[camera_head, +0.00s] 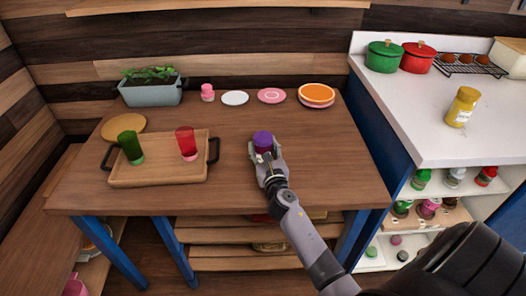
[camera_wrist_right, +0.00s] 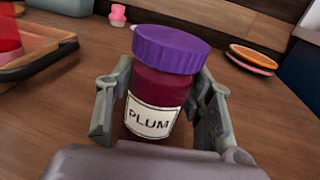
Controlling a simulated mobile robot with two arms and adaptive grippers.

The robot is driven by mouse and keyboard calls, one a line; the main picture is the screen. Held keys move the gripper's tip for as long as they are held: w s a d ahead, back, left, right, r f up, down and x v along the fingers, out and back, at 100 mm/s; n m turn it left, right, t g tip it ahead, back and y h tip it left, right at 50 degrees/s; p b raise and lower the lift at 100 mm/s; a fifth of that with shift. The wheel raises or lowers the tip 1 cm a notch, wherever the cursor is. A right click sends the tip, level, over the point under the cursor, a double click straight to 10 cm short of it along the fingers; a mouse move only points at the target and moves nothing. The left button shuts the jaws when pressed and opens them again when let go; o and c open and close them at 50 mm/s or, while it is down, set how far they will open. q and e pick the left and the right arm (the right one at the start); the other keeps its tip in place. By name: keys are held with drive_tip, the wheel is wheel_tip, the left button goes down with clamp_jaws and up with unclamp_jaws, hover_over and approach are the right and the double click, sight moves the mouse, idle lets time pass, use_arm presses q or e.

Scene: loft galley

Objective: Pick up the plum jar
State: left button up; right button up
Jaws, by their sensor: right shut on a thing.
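The plum jar (camera_wrist_right: 160,85) has a purple lid, dark red contents and a white label reading PLUM. It stands near the right front part of the wooden table. In the head view only its purple lid (camera_head: 263,140) and a little of its body show above my gripper. My right gripper (camera_head: 264,157) is shut on the jar, with one finger on each side of it in the right wrist view (camera_wrist_right: 160,110). The jar leans slightly in that view; I cannot tell whether it is off the table. My left gripper is not in view.
A wooden tray (camera_head: 160,175) with a green cup (camera_head: 130,147) and a red cup (camera_head: 186,143) lies to the left. Plates (camera_head: 317,94), a small pink item (camera_head: 207,92) and a planter (camera_head: 152,93) line the back. A white counter (camera_head: 420,120) with a yellow jar (camera_head: 461,107) stands right.

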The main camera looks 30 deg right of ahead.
drive_tip(key=c, duration=0.4)
drive_tip(key=shift+r, duration=0.1)
